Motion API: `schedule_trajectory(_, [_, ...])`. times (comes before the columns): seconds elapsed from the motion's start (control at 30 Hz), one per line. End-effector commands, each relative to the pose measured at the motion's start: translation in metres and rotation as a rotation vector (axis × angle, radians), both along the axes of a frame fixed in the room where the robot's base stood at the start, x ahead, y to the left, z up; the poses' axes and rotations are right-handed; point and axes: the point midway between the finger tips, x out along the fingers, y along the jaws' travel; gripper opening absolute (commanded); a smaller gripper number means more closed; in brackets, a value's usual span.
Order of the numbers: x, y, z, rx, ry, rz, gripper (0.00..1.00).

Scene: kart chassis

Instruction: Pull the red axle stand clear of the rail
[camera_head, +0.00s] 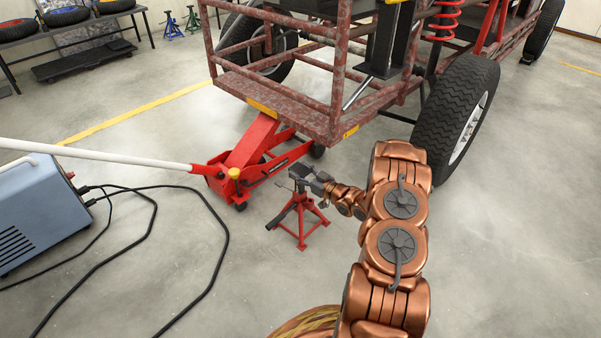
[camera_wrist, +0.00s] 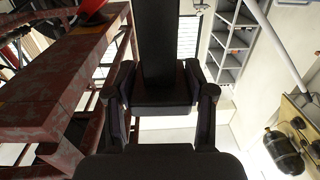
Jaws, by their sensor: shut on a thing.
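The red axle stand (camera_head: 300,218) stands upright in front of the kart chassis, just right of the red floor jack. Its splayed legs appear to be on the floor. The lower front rail (camera_head: 285,112) of the rusty red chassis is behind it, and the stand shows apart from the rail in the head view. My gripper (camera_head: 308,177) is at the stand's dark top, shut on it; the fingers hide part of the top. In the wrist view my gripper (camera_wrist: 160,100) closes around a dark block, with the rusty frame (camera_wrist: 60,90) to the left.
The red floor jack (camera_head: 250,160) sits under the chassis front, its white handle (camera_head: 95,153) reaching left. A front tire (camera_head: 455,115) is right of my arm. A blue machine (camera_head: 40,215) trails black cables (camera_head: 215,215) over the floor. Floor in front of the stand is clear.

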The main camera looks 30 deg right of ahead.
Motion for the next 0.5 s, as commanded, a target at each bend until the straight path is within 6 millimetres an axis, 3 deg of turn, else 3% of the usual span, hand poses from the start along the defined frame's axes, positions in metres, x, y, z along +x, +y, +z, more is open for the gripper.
schedule_trajectory(0.07, [0.0,0.0004,0.0,0.0,0.0,0.001,0.38])
schedule_trajectory(0.4, [-0.0002,0.0007,-0.0002,0.0,0.0,0.002,0.02])
schedule_trajectory(0.5, [-0.0001,0.0008,-0.0002,0.0,0.0,0.002,0.0])
